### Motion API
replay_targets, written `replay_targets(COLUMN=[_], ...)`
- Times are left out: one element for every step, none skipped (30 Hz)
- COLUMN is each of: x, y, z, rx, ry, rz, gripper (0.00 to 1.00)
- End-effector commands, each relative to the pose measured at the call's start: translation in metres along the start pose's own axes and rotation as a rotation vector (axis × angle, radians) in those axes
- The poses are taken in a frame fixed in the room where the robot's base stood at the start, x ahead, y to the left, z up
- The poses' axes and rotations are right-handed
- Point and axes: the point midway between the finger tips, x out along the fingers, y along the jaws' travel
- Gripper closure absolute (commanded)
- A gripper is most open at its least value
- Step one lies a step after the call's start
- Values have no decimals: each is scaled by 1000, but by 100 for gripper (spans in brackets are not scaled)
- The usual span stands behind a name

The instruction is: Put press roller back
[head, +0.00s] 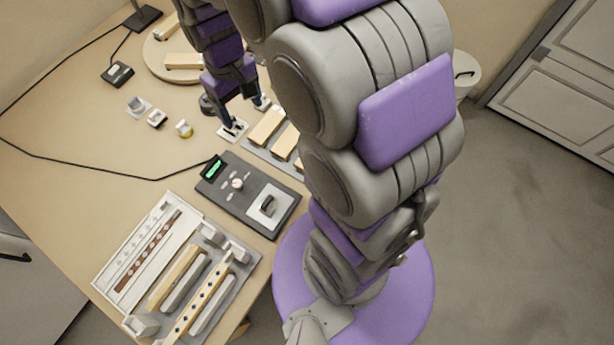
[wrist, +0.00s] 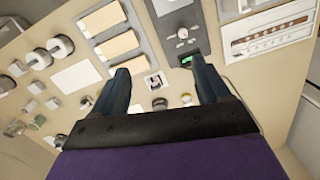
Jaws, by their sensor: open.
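My gripper (head: 246,114) is open over the far part of the bench, and its two dark fingers also show in the wrist view (wrist: 160,66) with nothing held between them. A small part on a white square plate (head: 233,128) sits by the left fingertip in the head view. In the wrist view this plate (wrist: 153,83) lies between the fingers, below them. A small part with a yellow base (head: 184,128) stands to its left, with two other small grey-white parts (head: 157,118) beyond. I cannot tell for certain which of these is the press roller.
A dark device (head: 226,196) with a green display stands nearer on the bench. A grey tray with wooden blocks (head: 266,125) is right of the gripper. A white rack (head: 141,252) and bar fixture (head: 164,318) fill the near end. A black cable crosses the left side.

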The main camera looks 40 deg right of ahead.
Motion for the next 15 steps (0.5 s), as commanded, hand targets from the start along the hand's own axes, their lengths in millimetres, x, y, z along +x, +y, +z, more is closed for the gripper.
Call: replay_targets(x=[-7,-9,-12,-15,-16,-18,-19,-21,-22,-23,-24,-23,-24,-24,-24], y=[-3,-5,-7,-8,-10,-12,-14,-15,-17,-19,-20,-22,-24,-25,-27], z=[17,26,38,47,56,68,78,86,98,107,117,130,139,148,160], rx=[10,18,28,34,41,51,59,66,76,84,92,102,110,118,129], ry=[1,-4,-7,-7,-8,-14,-16,-17,-21,-23,-26,-33,-35,-36,-40], rz=[1,1,2,2,3,3,4,4,5,5,6,6,6,7,7], gripper=[24,24,24,24,24,24,24,24,24,24,24,24,24,24,24])
